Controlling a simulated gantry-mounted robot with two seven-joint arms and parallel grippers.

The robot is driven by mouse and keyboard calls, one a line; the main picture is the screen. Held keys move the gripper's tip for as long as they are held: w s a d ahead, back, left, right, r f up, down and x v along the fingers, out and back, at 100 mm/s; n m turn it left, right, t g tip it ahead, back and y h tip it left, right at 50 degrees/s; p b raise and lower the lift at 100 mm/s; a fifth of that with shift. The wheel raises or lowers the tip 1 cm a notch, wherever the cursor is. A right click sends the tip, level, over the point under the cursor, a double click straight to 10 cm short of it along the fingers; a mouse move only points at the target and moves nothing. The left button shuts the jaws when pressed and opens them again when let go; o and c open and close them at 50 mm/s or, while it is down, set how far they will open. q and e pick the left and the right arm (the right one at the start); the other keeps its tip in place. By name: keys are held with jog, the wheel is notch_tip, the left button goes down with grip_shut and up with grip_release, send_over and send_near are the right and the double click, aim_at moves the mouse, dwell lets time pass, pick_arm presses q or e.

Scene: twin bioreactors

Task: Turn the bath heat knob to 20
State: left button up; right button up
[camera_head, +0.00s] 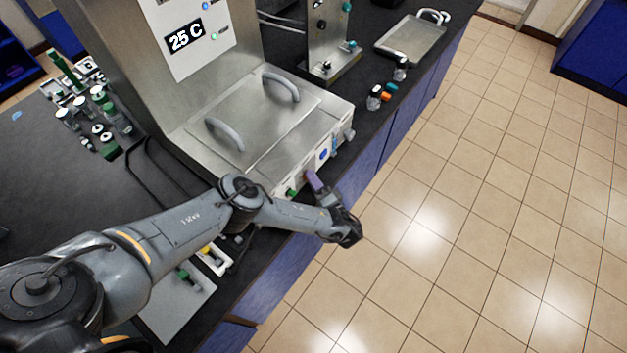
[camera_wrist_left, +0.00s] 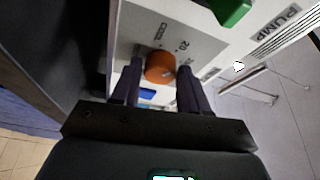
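The bath heat knob is an orange round knob (camera_wrist_left: 160,66) on a white panel with a "20" mark beside it in the left wrist view. My left gripper (camera_wrist_left: 160,78) is open there, its two dark purple fingers on either side of the knob with narrow gaps; I cannot tell whether either finger touches it. In the head view my left gripper (camera_head: 316,184) is at the front of the steel bath (camera_head: 262,118), and the knob is hidden. A display (camera_head: 186,38) above the bath reads 25 C. My right gripper is not in view.
A green knob (camera_wrist_left: 234,9) sits close to the orange one, near a "PUMP" label (camera_wrist_left: 279,30). A blue part (camera_wrist_left: 147,93) shows behind the fingers. Small bottles (camera_head: 375,98) and a metal tray (camera_head: 411,38) stand on the bench right of the bath. The tiled floor in front is clear.

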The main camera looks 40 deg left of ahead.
pick_arm(q)
jog(key=shift+o, duration=1.4)
jog(key=p+v, duration=0.3)
jog(key=v, duration=0.7)
jog(key=shift+d+p, duration=0.35)
jog(key=shift+d, duration=0.05)
jog(key=shift+s+f, duration=0.1)
jog(key=shift+f, duration=0.05)
